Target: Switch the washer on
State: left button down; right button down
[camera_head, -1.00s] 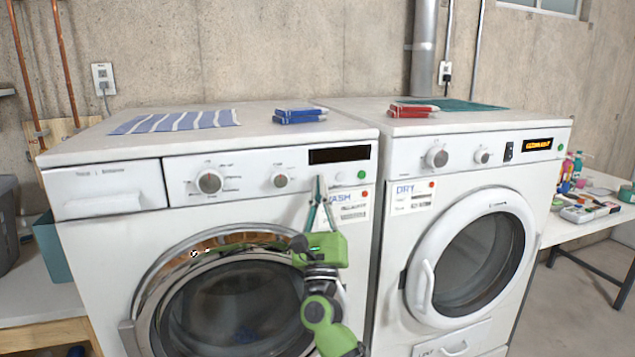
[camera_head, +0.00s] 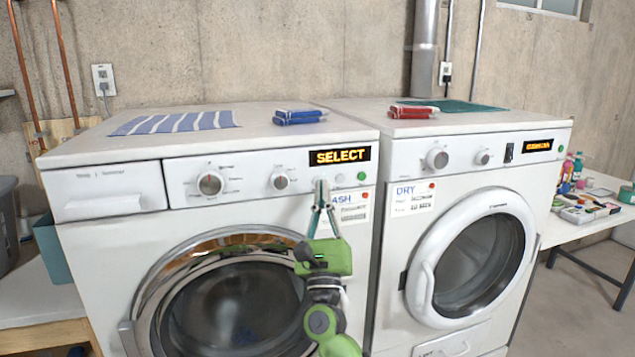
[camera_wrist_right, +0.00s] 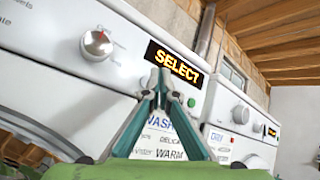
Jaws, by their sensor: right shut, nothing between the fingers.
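The washer (camera_head: 110,233) is the white front-loader on the left, its round door shut. Its display (camera_head: 340,156) is lit and reads SELECT in orange; the right wrist view shows it too (camera_wrist_right: 174,62). Two knobs (camera_head: 210,183) sit left of the display. A round white button (camera_head: 339,179) and a green button (camera_head: 362,176) sit below it. My right gripper (camera_head: 321,184) is shut and empty, its tips at the panel just below the display's left part. In the right wrist view the fingertips (camera_wrist_right: 160,80) meet below the display; whether they touch the panel I cannot tell. My left gripper is out of view.
The dryer (camera_head: 393,262) stands just right of the washer, its display lit. A table (camera_head: 603,224) with small items stands at the right.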

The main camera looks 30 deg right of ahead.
jog(key=s, duration=0.2)
jog(key=s+a+p, duration=0.1)
jog(key=s, duration=0.2)
jog(key=shift+s+a, duration=0.1)
jog(key=shift+a, duration=0.1)
dwell(0.4)
